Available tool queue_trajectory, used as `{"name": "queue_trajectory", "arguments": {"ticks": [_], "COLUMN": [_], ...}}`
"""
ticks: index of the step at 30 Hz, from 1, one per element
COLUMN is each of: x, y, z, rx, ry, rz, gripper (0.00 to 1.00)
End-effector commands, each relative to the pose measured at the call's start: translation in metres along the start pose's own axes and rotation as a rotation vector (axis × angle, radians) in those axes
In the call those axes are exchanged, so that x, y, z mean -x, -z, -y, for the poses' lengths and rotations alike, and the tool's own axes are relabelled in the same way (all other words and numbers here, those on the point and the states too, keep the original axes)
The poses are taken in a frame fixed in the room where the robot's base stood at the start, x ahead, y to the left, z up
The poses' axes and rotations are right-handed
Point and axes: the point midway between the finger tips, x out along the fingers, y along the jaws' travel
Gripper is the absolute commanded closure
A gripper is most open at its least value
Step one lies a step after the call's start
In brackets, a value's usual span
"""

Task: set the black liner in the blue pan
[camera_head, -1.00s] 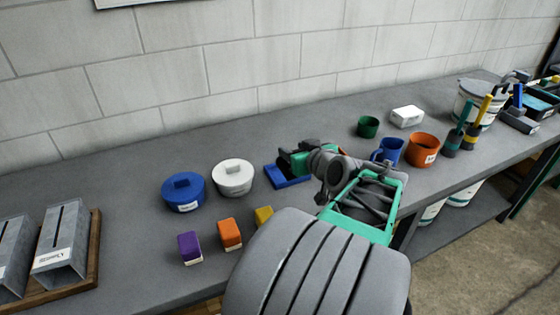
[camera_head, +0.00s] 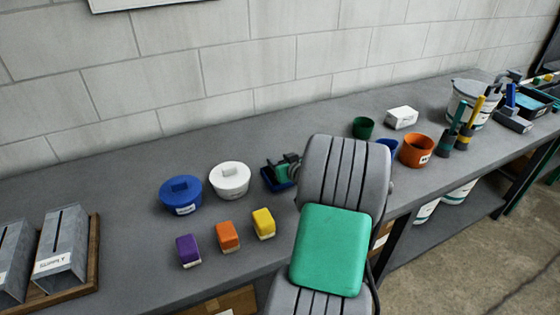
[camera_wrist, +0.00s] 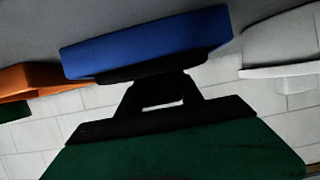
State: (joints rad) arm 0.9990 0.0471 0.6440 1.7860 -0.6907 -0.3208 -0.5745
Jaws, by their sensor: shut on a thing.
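A white pot (camera_head: 230,182) and a blue pot (camera_head: 181,196) stand left of the pan. Purple (camera_head: 188,251), orange (camera_head: 228,237) and yellow (camera_head: 263,223) blocks lie in front. A green cup (camera_head: 363,128), a blue mug (camera_head: 385,146) and an orange cup (camera_head: 416,151) stand to the right.

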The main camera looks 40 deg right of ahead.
Motion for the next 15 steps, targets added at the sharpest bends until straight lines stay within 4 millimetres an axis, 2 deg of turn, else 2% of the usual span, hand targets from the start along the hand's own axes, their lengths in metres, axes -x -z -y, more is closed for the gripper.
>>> {"name": "queue_trajectory", "arguments": {"ticks": [8, 9, 15], "x": [-0.0027, -0.0023, -0.0021], "y": [-0.0073, -0.0069, -0.0082], "z": [0.0, 0.0001, 0.0007], "rx": [-0.001, -0.001, -0.003], "ry": [0.0, 0.0, 0.002], "rz": [0.001, 0.002, 0.006], "gripper": [1.0, 0.55, 0.39]}}
